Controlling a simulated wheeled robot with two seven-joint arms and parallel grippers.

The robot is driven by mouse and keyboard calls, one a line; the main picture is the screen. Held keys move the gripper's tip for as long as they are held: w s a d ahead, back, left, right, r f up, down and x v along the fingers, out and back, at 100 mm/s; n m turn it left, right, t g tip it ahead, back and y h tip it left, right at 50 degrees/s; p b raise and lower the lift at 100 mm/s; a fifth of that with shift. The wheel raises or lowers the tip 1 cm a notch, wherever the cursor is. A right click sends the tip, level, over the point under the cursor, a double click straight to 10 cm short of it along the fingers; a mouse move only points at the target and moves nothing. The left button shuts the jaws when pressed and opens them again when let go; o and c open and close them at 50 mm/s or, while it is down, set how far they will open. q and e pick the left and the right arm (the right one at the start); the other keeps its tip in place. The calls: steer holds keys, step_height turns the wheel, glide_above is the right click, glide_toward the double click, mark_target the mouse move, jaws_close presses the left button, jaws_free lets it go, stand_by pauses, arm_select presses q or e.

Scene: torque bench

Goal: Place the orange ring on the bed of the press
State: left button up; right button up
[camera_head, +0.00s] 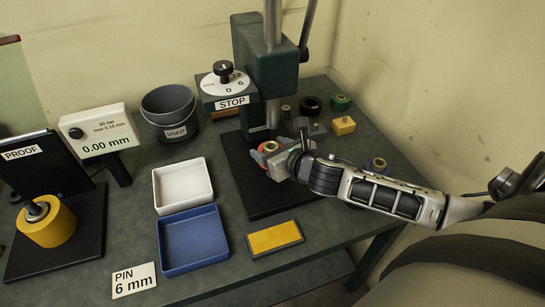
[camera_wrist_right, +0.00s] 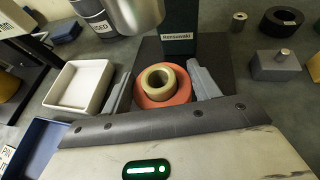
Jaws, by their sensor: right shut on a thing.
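The orange ring (camera_head: 264,147) has a pale cream sleeve in its middle. In the wrist view the orange ring (camera_wrist_right: 182,93) sits between the two grey fingers of my right gripper (camera_wrist_right: 160,92). My right gripper (camera_head: 268,157) is shut on the ring from the front right, over the black bed (camera_head: 254,197) of the press. I cannot tell whether the ring touches the bed. The dark green press (camera_head: 265,65) stands behind, with its column and head. My left gripper is not in view.
A white tray (camera_head: 182,187) and a blue tray (camera_head: 194,240) lie left of the bed. A yellow pad (camera_head: 274,237) is in front. A grey bucket (camera_head: 168,110) stands behind. Several rings and blocks, including a yellow block (camera_head: 343,126), sit to the right. The front bed area is bare.

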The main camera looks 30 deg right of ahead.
steer(key=f, duration=0.3)
steer(key=shift+w+d+f, duration=0.15)
steer(key=shift+d, duration=0.05)
steer(key=shift+f, duration=0.15)
steer(key=o, duration=1.6)
steer(key=shift+f, duration=0.1)
steer(key=shift+r, duration=0.2)
steer(key=v, duration=1)
steer(key=shift+s, duration=0.45)
steer(key=shift+s+r, duration=0.3)
steer(key=shift+s, duration=0.25)
